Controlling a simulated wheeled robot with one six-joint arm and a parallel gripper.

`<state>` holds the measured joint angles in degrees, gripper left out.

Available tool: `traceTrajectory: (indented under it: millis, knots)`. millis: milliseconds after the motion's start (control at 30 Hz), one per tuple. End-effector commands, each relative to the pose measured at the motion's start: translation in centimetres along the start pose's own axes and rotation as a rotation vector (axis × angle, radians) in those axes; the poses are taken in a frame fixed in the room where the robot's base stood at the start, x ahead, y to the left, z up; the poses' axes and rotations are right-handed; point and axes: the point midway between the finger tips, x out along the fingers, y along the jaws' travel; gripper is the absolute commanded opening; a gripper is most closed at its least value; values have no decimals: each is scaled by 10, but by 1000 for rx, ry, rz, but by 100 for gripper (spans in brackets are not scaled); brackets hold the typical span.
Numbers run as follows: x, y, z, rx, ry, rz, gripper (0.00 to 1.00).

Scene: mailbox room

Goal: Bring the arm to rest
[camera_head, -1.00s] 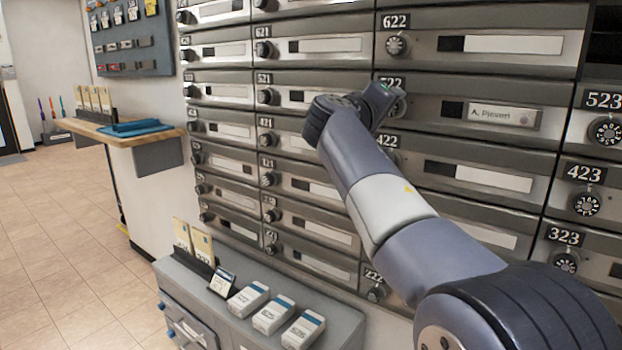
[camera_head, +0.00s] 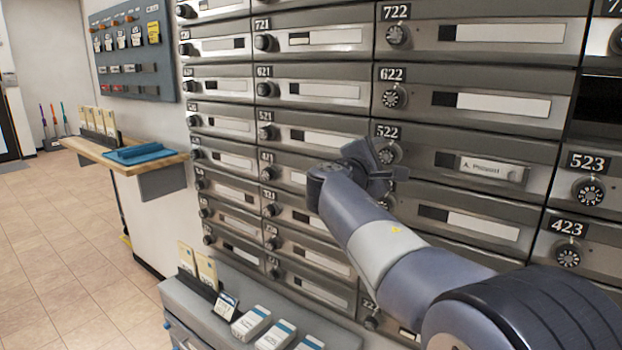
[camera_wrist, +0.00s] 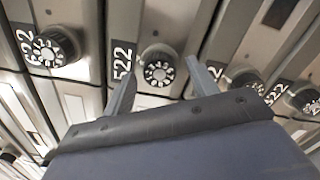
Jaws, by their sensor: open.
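My gripper (camera_wrist: 160,85) is open and empty in the wrist view. Its two fingers point at the mailbox front, one on each side of the dial of box 522 (camera_wrist: 158,70). Whether the fingertips touch the panel cannot be told. Box 522 is shut and has a name label (camera_head: 490,168) to the right of the dial.
The wall of mailboxes (camera_head: 480,80) fills the middle and right. A low grey cabinet (camera_head: 215,300) with small boxes and cards stands below it. A wooden shelf (camera_head: 130,152) with a blue tray (camera_head: 150,153) is at the left.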

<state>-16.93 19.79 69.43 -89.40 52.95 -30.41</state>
Motion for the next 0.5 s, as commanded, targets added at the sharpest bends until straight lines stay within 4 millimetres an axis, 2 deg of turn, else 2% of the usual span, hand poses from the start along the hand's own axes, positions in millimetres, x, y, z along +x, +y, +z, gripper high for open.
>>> traceTrajectory:
  millis: [200, 500]
  knots:
    - [0, 3, 2, -187, 0, 0, 56]
    - [0, 0, 0, -309, 0, 0, 56]
